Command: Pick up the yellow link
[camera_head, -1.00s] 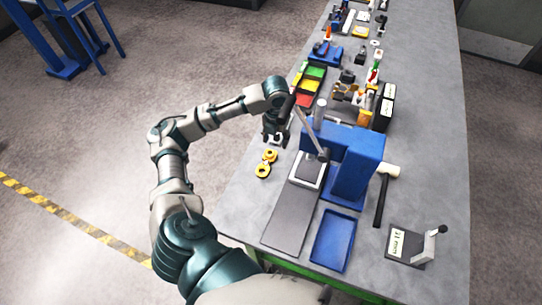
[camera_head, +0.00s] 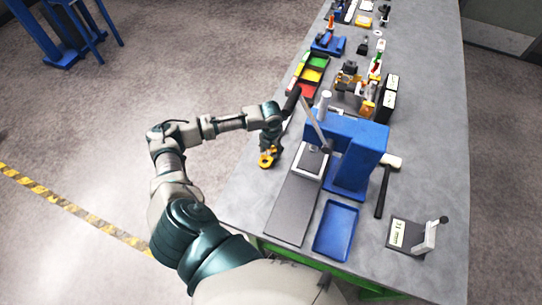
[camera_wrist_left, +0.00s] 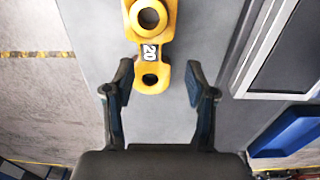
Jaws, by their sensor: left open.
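The yellow link (camera_head: 267,158) lies on the grey bench near its left edge. In the left wrist view the yellow link (camera_wrist_left: 151,50) has a large ring at the top, a smaller holed end below and a white "20" label between. My left gripper (camera_head: 270,148) is right over the link in the head view and hides part of it. In the left wrist view my left gripper (camera_wrist_left: 158,88) is open, with the link's small end between its fingertips and a gap on each side. My right gripper is not in view.
A blue press (camera_head: 357,160) with a lever stands right of the link, beside a dark grey plate (camera_head: 292,210). A blue tray (camera_head: 337,230), a hammer (camera_head: 383,190) and coloured bins (camera_head: 312,75) are also on the bench (camera_head: 430,120). Bare bench surrounds the link.

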